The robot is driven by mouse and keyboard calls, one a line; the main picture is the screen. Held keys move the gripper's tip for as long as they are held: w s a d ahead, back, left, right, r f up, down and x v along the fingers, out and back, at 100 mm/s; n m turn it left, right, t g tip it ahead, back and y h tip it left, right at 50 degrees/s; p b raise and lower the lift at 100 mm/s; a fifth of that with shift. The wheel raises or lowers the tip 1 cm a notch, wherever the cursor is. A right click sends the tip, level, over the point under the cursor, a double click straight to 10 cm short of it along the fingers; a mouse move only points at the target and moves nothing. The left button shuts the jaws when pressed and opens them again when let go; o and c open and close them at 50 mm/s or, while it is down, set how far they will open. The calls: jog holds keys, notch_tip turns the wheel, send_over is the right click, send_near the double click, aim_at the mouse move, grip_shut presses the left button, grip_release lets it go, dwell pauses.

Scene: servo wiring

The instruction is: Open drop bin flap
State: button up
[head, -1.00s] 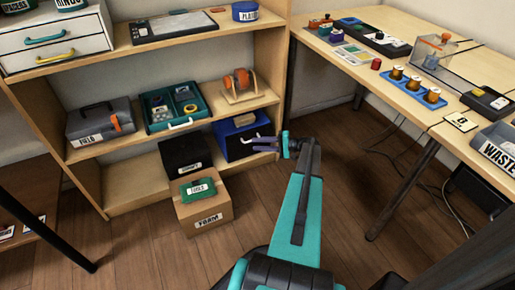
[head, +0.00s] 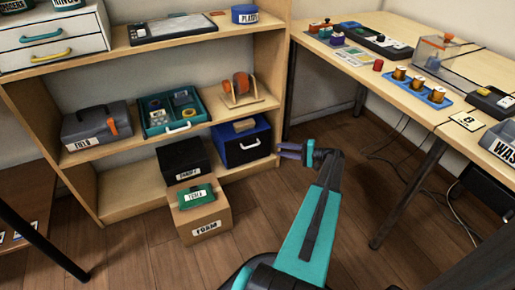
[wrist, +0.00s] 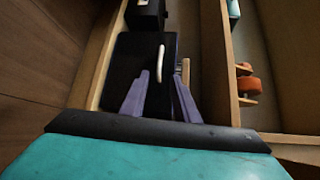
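The likely drop bin is a blue box (head: 228,152) with a dark front and a white handle (head: 250,145), on the lower shelf at its right end. Its front looks shut. My gripper (head: 281,151) is just right of the bin in the head view, pointing towards it. In the wrist view, the bin's dark front (wrist: 130,62) and pale handle (wrist: 160,62) lie ahead of the fingertips. My gripper also shows there (wrist: 162,74), with its two purple fingers apart and nothing between them. No contact with the handle can be made out.
A black box (head: 183,158) stands left of the bin. A FOAM carton (head: 208,228) with a green TOOLS-like case (head: 197,195) on it sits on the floor in front. A wood block (head: 244,125) rests on the bin. The desk leg (head: 408,193) stands right; floor between is clear.

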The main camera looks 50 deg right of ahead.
jog(key=b+x, duration=0.4)
jog(key=x, duration=0.9)
jog(key=shift+w, duration=0.15)
grip_shut()
